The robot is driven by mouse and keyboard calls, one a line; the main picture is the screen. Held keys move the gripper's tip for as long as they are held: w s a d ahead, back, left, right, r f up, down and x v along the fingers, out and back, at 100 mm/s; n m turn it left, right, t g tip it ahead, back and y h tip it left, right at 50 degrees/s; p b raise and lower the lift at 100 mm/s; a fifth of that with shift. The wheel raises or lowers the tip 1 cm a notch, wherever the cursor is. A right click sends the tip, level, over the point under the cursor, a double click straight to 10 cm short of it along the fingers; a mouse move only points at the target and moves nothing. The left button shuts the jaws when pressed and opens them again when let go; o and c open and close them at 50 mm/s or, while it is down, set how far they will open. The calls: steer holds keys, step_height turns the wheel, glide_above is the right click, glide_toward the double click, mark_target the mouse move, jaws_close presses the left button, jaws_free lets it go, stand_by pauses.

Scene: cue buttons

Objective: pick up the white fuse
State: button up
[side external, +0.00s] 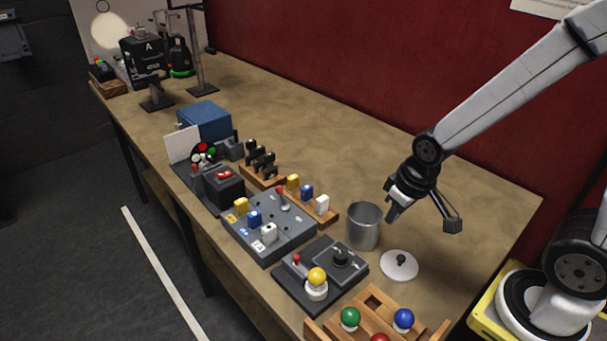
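I cannot tell which white block is the fuse meant. My gripper (423,218) is open, its fingers wide apart with nothing between them. It hangs above the table, right of the rack and the metal cup.
A metal cup (363,227) stands between the rack and my gripper. A round white lid (399,266) lies in front of it. A black joystick box (320,272) and a wooden holder with coloured balls (374,304) are nearer. The table's back right is clear.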

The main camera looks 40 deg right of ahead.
steer(key=o, duration=0.7)
steer(key=shift+c, duration=0.2)
steer(key=m+g+y, duration=0.3)
steer(key=m+y, duration=0.2)
steer(key=m, duration=1.3)
glide_above(270, 227)
steer(key=d, duration=0.3)
steer(key=shift+h, duration=0.3)
steer(key=shift+x, duration=4.35)
steer(key=shift+w, duration=0.2)
